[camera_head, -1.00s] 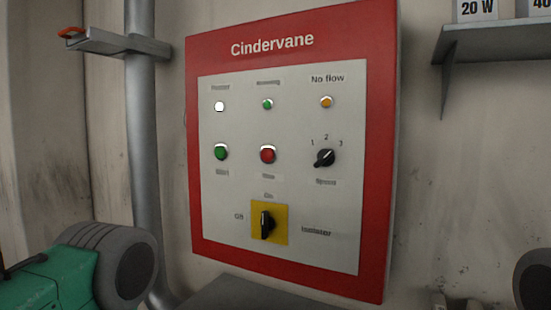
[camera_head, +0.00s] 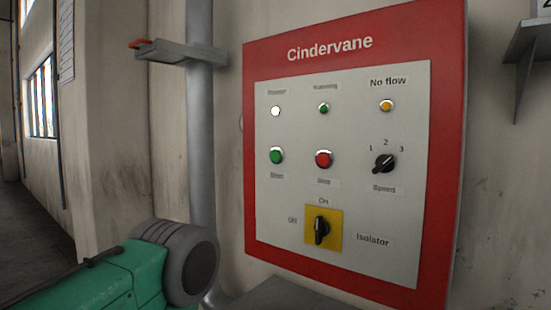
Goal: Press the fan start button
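The red-framed Cindervane control panel (camera_head: 255,110) is on the wall right of centre. The green round start button (camera_head: 276,156) is in its middle row at the left, above a blurred label. The red stop button (camera_head: 324,159) is just right of it. Neither gripper shows in the head view. Nothing covers the start button.
The white lamp (camera_head: 276,111) looks bright; green (camera_head: 323,108) and amber (camera_head: 386,106) lamps sit beside it. A black speed knob (camera_head: 385,163) and upright isolator switch (camera_head: 321,230) are below. A green body with a dark grey round part (camera_head: 185,262) fills the lower left.

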